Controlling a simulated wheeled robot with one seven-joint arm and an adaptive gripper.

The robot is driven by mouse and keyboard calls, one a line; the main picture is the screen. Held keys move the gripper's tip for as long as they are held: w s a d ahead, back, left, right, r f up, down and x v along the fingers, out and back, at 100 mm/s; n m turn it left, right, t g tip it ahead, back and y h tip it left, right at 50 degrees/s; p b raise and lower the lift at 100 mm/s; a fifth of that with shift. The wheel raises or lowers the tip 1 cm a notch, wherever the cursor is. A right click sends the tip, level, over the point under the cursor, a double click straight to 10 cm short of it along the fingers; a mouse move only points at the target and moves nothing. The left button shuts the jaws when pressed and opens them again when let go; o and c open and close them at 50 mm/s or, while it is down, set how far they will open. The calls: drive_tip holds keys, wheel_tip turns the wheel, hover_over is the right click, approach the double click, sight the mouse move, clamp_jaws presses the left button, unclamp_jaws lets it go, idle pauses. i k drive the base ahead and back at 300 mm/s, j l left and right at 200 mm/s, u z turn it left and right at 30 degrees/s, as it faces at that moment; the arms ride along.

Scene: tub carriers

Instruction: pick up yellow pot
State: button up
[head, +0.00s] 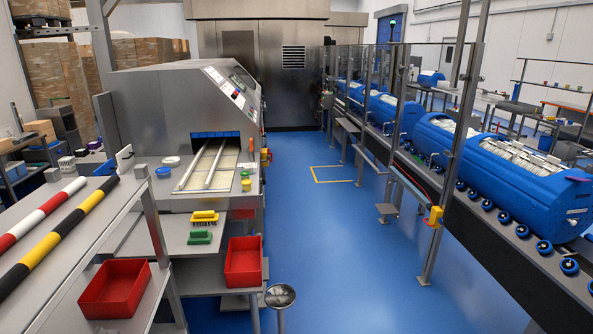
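A small yellow pot (246,185) stands upright at the right edge of the steel worktop (190,203), in front of the grey machine's opening. It is small in the head view, and I cannot tell whether it has a lid. My gripper is not in view, and nothing is seen touching the pot.
A yellow brush (204,217) and a green brush (199,237) lie in front. Red bins (243,262) (113,289) sit lower. A steel round-topped post (280,296) stands near. The blue floor aisle (345,250) is open up to the conveyor at right.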

sight(246, 183)
drive_tip(key=i+l+u, duration=0.1)
drive_tip(key=i+u, duration=0.25)
drive_tip(key=i, duration=0.2)
drive_tip(key=i+l+u, duration=0.2)
drive_tip(key=i+u, duration=0.2)
drive_tip(key=i+l+u, duration=0.35)
drive_tip(key=i, duration=0.25)
drive_tip(key=i+l+u, duration=0.25)
drive_tip(key=i+u, duration=0.15)
drive_tip(key=i, duration=0.2)
drive_tip(key=i+l+u, duration=0.4)
drive_tip(key=i+l, duration=0.1)
drive_tip(key=i, duration=0.1)
